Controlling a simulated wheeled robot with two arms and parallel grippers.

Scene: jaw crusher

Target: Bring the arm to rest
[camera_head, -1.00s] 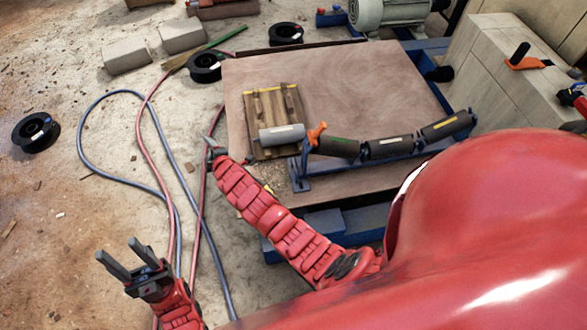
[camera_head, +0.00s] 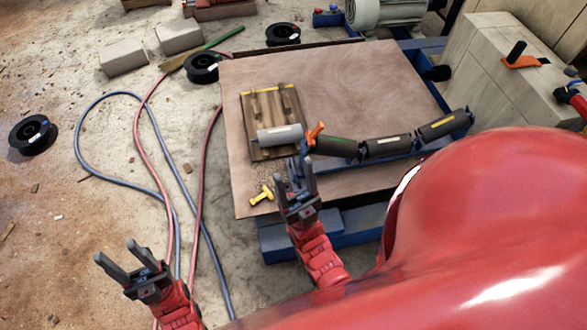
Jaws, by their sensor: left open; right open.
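My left gripper (camera_head: 131,256) is open and empty at the lower left, fingers pointing up in the picture, over the dirt floor beside the hoses. My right gripper (camera_head: 296,176) is open and looks empty. It is in front of the near edge of the wooden board, and its fingertips overlap the blue roller frame (camera_head: 380,160) in the picture. I cannot tell whether they touch it. The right forearm is short in view and comes up from my red body. My red body hides the lower right of the scene.
The wooden board (camera_head: 330,85) carries a slatted pallet (camera_head: 270,105) with a grey roller (camera_head: 280,136), dark rollers (camera_head: 388,146) on the frame and a yellow fitting (camera_head: 262,195). Blue and red hoses (camera_head: 79,140) lie on the floor. A grey motor (camera_head: 385,12) stands behind.

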